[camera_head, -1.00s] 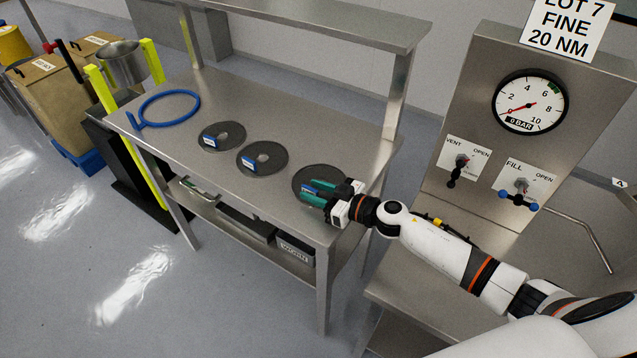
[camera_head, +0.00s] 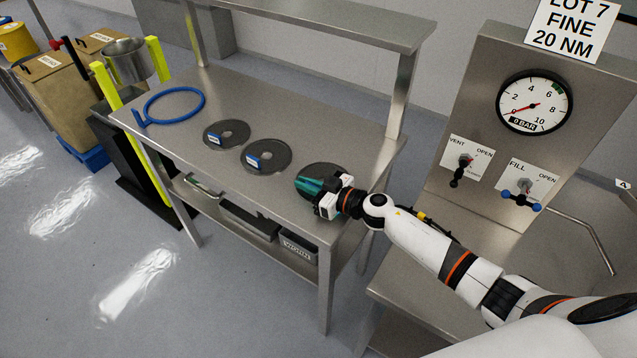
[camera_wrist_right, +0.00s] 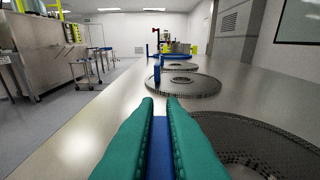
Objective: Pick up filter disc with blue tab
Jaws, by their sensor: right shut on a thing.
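Three dark filter discs with blue tabs lie in a row on the steel table. The nearest disc (camera_head: 322,169) is partly hidden by my right gripper (camera_head: 308,186) in the head view. In the wrist view its perforated surface (camera_wrist_right: 262,148) shows at the lower right. My right gripper (camera_wrist_right: 160,105) is shut on this disc's blue tab (camera_wrist_right: 160,145), which stands between the green fingers. The disc appears to be still at table level. The middle disc (camera_head: 280,148) and the far disc (camera_head: 235,128) lie flat and apart from the gripper. My left gripper is not in view.
A blue ring (camera_head: 203,100) lies at the table's far left end. A steel upright (camera_head: 402,95) and upper shelf (camera_head: 330,22) stand along the back. The gauge panel (camera_head: 490,120) with valve handles is to the right. The lower shelf holds bins.

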